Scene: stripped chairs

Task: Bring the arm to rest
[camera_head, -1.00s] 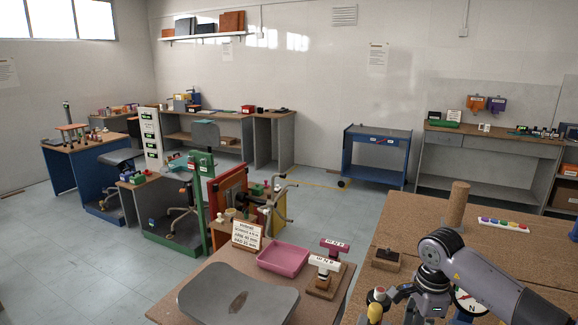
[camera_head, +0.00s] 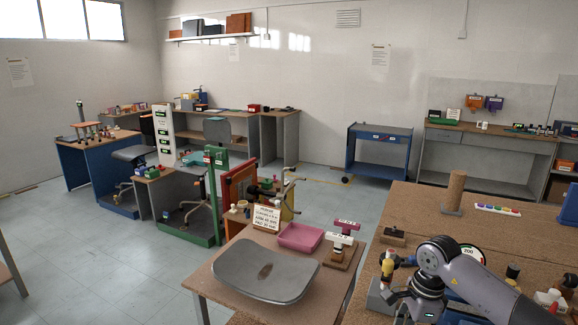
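My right arm comes in from the lower right over the wooden bench (camera_head: 395,222). Its purple-grey links bend down at the elbow near the bench's front edge. My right gripper (camera_head: 406,308) is only partly in view at the bottom edge, below the wrist. Its fingertips are hidden, so I cannot tell whether it is open or holds anything. My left arm and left gripper are not in view.
A small table left of the arm carries a grey chair seat (camera_head: 264,271), a pink tray (camera_head: 300,237) and a sign (camera_head: 266,217). A wooden cylinder (camera_head: 455,190) stands on the bench. A blue cart (camera_head: 378,152) stands behind.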

